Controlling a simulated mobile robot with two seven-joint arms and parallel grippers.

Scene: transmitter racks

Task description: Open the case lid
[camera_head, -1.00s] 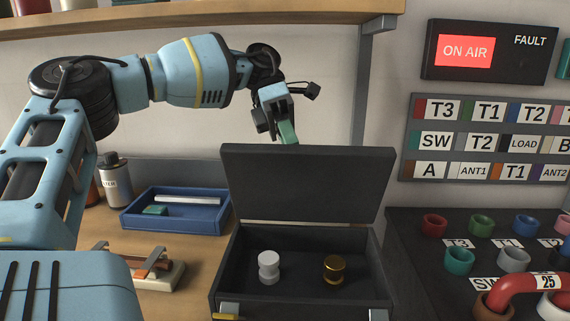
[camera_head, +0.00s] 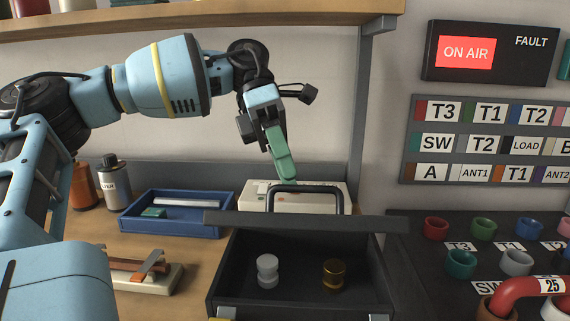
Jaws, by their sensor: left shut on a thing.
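The black case (camera_head: 222,285) stands open-fronted to view on the bench, with a white knob (camera_head: 267,271) and a brass knob (camera_head: 334,273) inside. Its lid (camera_head: 375,222) is partly raised and tilted forward, seen nearly edge-on as a thin dark bar above the back of the case. A dark arched handle (camera_head: 306,187) stands up from the lid's outer side. My left gripper (camera_head: 287,174) comes from above, its green fingers shut on the handle's top; the exact grip is small. My right gripper is out of view.
A white box (camera_head: 252,196) stands behind the case. A blue tray (camera_head: 215,232) and a lever switch (camera_head: 165,281) lie to the left. Coloured sockets and a red cable (camera_head: 520,284) are close on the right. A shelf (camera_head: 200,14) hangs above.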

